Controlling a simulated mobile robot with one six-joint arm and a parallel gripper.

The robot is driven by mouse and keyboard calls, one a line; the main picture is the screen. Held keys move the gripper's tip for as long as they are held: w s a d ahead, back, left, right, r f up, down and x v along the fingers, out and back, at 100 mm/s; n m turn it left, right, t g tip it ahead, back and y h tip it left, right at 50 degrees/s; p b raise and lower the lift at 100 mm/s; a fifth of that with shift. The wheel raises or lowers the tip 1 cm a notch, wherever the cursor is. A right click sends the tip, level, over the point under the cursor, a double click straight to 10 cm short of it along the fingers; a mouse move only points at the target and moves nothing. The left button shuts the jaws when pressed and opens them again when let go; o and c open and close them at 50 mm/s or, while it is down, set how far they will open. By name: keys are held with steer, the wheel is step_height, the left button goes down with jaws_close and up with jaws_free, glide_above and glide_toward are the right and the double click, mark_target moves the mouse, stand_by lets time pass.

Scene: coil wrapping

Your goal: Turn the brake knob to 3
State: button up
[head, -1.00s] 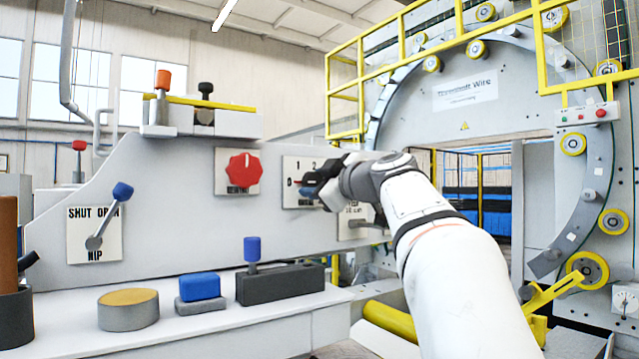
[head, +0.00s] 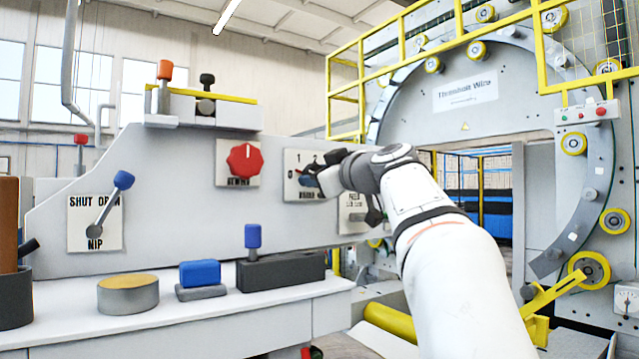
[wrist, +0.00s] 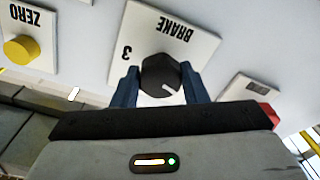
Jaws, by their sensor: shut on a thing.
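The brake knob (wrist: 160,76) is dark and many-sided, on a white plate (wrist: 190,48) marked BRAKE, which appears upside down in the wrist view. A white pointer line on the knob points to the lower right there, away from the printed 3 on its upper left. The blue fingers of my gripper (wrist: 160,84) are shut on the knob, one on each side. In the head view my gripper (head: 312,179) covers the knob and part of the plate (head: 292,160), where 1 and 2 show along the top.
A red knob (head: 244,160) sits left of the brake plate. A yellow button (wrist: 24,48) marked ZERO shows in the wrist view. A blue-tipped NIP lever (head: 110,208) is farther left.

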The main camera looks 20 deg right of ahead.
steer(key=shift+a+m+h+p, duration=0.1)
steer(key=shift+m+h+p, duration=0.35)
steer(key=shift+m+p, duration=4.75)
steer(key=shift+a+m+h+b, duration=0.1)
steer(key=shift+m+h+b, duration=0.7)
steer(key=shift+m, duration=10.7)
steer(key=shift+y, duration=0.35)
steer(key=o, duration=1)
steer(key=shift+c, duration=0.2)
